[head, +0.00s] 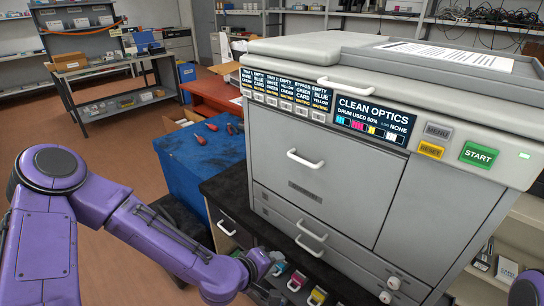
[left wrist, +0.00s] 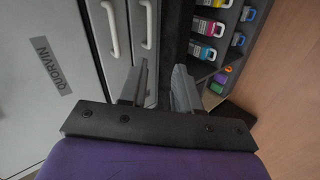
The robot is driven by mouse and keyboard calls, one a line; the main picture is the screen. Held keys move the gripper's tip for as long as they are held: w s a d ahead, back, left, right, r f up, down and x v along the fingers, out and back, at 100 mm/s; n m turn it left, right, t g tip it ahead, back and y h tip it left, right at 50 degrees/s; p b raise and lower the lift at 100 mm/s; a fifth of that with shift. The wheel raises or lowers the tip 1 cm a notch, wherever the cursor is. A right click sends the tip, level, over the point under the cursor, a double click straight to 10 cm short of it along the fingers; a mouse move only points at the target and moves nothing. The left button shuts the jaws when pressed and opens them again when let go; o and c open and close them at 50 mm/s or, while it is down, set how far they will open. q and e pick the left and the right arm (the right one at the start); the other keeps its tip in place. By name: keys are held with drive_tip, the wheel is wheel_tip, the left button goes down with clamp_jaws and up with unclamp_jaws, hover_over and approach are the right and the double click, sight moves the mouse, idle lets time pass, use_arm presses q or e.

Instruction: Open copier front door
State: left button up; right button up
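The grey copier (head: 470,215) stands on a dark bench, its front facing my left arm. Its front door (head: 340,190) is shut, with a white bar handle (head: 305,158) near the top and a nameplate below. In the left wrist view the door panel (left wrist: 35,110) fills the left side. My left gripper (left wrist: 160,80) is open and empty there, its fingers apart near the bench edge, right of the drawer handles.
Two drawers with white handles (head: 312,230) sit below the door. Coloured cartridges (left wrist: 208,27) stand on a shelf under the bench. A blue cabinet (head: 200,160) with red-handled tools is left of the copier. A control panel with a green START button (head: 480,154) is above the door.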

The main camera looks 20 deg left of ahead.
use_arm(q)
drive_tip(key=w+r+n+t+h+p, duration=0.1)
drive_tip(key=w+r+t, duration=0.15)
drive_tip(key=r, duration=0.55)
drive_tip(key=w+r+t+p, duration=0.1)
drive_tip(key=w+r, duration=0.2)
drive_tip(key=r, duration=0.4)
drive_tip(key=t+h, duration=0.1)
drive_tip(key=t, duration=0.1)
approach(300, 161)
drive_tip(key=shift+n, duration=0.3)
drive_tip(key=b+x, duration=0.4)
drive_tip(key=x, duration=0.6)
drive_tip(key=shift+w+f, duration=0.15)
use_arm(e)
drive_tip(key=shift+f, duration=0.35)
use_arm(q)
clamp_jaws()
